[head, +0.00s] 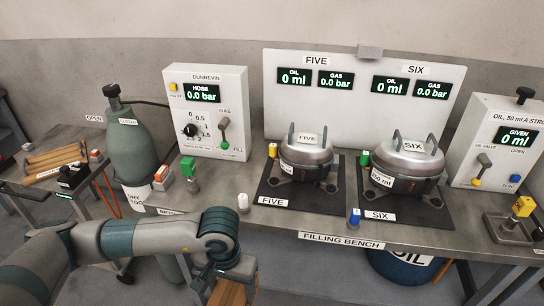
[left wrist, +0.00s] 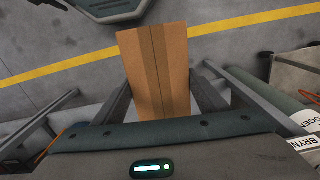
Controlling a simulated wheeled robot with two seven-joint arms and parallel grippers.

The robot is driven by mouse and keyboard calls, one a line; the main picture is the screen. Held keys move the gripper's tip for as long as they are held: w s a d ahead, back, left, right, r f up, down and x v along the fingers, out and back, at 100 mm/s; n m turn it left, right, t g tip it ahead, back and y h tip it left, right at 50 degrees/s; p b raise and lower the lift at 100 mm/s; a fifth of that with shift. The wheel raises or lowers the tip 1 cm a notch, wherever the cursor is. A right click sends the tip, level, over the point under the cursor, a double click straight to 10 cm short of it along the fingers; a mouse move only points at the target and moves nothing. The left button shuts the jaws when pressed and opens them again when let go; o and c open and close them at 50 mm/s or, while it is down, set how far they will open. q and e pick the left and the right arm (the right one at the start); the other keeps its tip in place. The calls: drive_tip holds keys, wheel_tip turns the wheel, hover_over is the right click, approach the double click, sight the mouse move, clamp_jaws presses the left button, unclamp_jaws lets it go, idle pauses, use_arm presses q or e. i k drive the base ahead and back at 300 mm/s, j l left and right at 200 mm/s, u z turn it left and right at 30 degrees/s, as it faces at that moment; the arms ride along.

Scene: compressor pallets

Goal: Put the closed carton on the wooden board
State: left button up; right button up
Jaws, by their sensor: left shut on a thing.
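The brown carton (left wrist: 155,60) is between the two fingers of my left gripper (left wrist: 160,88) in the left wrist view. A darker strip runs along the middle of its face, and it looks closed. In the head view my left gripper (head: 226,282) is at the bottom edge, in front of the bench, with part of the carton (head: 236,293) below it; the rest is cut off. A slatted wooden piece (head: 55,160) lies on a side table at the left; I cannot tell whether it is the wooden board. My right gripper is not in view.
The filling bench (head: 270,238) bears two metal pots, FIVE (head: 306,155) and SIX (head: 408,160), on dark mats. A grey-green gas bottle (head: 130,145) stands between side table and bench. A yellow line (left wrist: 60,67) crosses the open floor.

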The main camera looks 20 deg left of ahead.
sight(56, 164)
drive_tip(key=j, duration=4.85)
